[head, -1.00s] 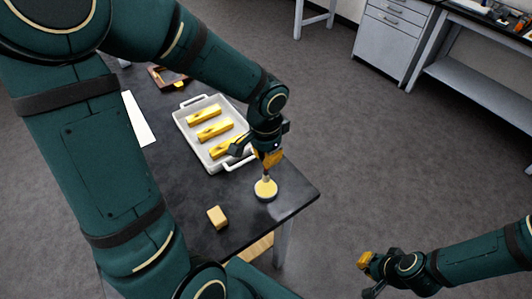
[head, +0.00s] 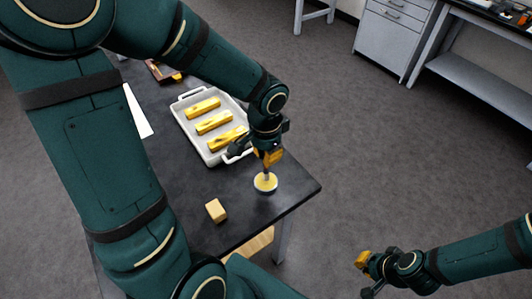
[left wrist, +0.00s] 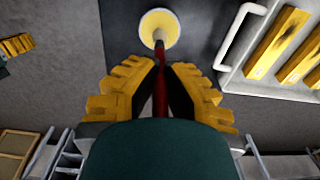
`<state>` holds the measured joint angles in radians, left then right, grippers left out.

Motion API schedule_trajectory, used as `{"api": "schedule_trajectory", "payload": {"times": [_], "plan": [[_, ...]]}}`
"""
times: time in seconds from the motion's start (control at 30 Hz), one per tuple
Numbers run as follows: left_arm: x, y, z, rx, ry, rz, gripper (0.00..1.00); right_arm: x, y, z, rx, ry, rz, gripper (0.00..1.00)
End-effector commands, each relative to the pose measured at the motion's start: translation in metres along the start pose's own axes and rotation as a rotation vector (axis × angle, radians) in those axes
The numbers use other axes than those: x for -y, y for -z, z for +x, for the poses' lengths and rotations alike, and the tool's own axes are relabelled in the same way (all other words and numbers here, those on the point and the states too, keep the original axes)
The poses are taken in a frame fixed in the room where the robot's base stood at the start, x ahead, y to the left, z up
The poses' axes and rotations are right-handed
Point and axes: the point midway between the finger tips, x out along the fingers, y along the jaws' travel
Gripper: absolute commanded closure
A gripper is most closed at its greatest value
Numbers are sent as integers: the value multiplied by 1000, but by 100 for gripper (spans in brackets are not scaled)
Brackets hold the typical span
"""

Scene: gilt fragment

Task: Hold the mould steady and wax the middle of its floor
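A round, shallow dish (head: 265,188) with a pale rim, which I take for the mould, sits near the table's front right corner. Its inside is yellow, as the left wrist view (left wrist: 172,22) also shows. My left gripper (head: 268,158) is above it, shut on a slender tool with a red handle (left wrist: 160,85). The tool points down and its far end overlaps the dish's middle; contact with the floor cannot be told. My right gripper (head: 366,271) is off the table, to the right and apart from the dish; its finger opening is unclear.
A pale tray (head: 216,162) with three gold bars (head: 214,123) stands behind the dish. A small tan block (head: 216,210) lies to its left on the dark table (head: 185,185). A white sheet (head: 138,112) lies further left. The right front corner is clear.

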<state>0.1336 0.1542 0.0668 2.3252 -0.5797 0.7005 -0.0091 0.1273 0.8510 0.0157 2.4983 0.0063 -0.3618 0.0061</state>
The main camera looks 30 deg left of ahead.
Motion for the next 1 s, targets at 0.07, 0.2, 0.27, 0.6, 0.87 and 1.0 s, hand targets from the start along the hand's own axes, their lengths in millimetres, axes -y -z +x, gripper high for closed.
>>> {"api": "schedule_trajectory", "payload": {"times": [0.07,0.2,0.27,0.6,0.87,1.0], "plan": [[0,0,0,0,0,0,100,0,0,0,0,0,0,100],[0,0,2,0,0,0,100,0,0,1,0,0,0,100],[0,0,2,0,0,0,100,-1,0,2,0,0,0,100],[0,0,6,0,0,0,100,-2,0,5,0,0,0,100],[0,0,9,0,0,0,100,-3,-1,8,0,0,0,100],[0,0,10,0,0,0,100,-3,-1,8,0,0,0,100]]}}
